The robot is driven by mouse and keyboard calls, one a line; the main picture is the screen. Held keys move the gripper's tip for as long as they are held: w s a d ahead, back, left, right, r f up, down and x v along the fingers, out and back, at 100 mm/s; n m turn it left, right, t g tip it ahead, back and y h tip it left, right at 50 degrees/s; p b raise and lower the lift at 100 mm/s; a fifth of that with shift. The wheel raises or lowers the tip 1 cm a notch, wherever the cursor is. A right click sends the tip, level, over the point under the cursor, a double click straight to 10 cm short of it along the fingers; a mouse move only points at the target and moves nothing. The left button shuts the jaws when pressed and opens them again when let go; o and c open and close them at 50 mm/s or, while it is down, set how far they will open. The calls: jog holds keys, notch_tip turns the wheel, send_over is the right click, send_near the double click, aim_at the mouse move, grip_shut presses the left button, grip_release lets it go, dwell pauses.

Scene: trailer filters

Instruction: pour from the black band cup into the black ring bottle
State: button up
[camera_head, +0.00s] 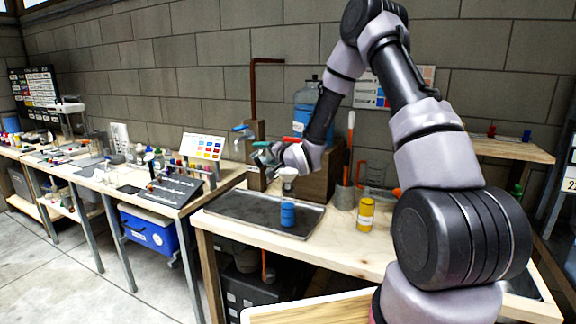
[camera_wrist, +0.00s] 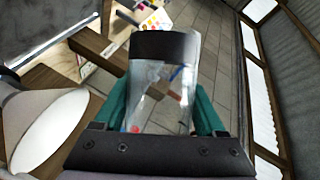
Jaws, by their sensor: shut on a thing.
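My gripper (camera_head: 266,154) is shut on the black band cup (camera_wrist: 163,85), a clear cup with a wide black band at its rim end. Its teal fingers (camera_wrist: 160,108) press on both sides of the cup in the wrist view. The cup's contents and exact tilt are hard to tell. A white funnel (camera_head: 288,173) stands above a blue bottle (camera_head: 288,214) on the dark tray, just right of and below my gripper. The funnel also shows large at the left of the wrist view (camera_wrist: 45,130). I cannot make out a black ring on the bottle.
The dark tray (camera_head: 230,206) lies on the wooden bench. A yellow bottle (camera_head: 366,214) stands to its right, near a grey beaker (camera_head: 344,197). A wooden box with a big blue jug (camera_head: 305,105) stands behind. A side bench (camera_head: 110,178) on the left is crowded.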

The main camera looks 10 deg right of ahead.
aim_at(252, 156)
jog(key=shift+r+m+y, duration=0.3)
jog(key=shift+r+m, duration=0.15)
jog(key=shift+m, duration=0.15)
dwell(1.8)
jog(key=shift+w+d+r+m+t, duration=0.1)
jog(key=shift+d+r+m+t, duration=0.1)
jog(key=shift+d+m+t, duration=0.15)
dwell(0.8)
jog(key=a+f+n+g+h, duration=0.2)
jog(key=a+f+n+h, duration=0.4)
jog(key=n, duration=0.5)
jog(key=shift+s+d+r+b, duration=0.1)
jog(key=shift+d+r, duration=0.1)
jog(key=shift+r, duration=0.5)
jog(key=shift+s+d+r+b, duration=0.15)
jog(key=shift+d+r, duration=0.05)
jog(key=shift+r, duration=0.45)
jog(key=shift+s+d+r+b, duration=0.1)
jog(key=shift+d+r, duration=0.1)
jog(key=shift+r, duration=0.5)
dwell(1.2)
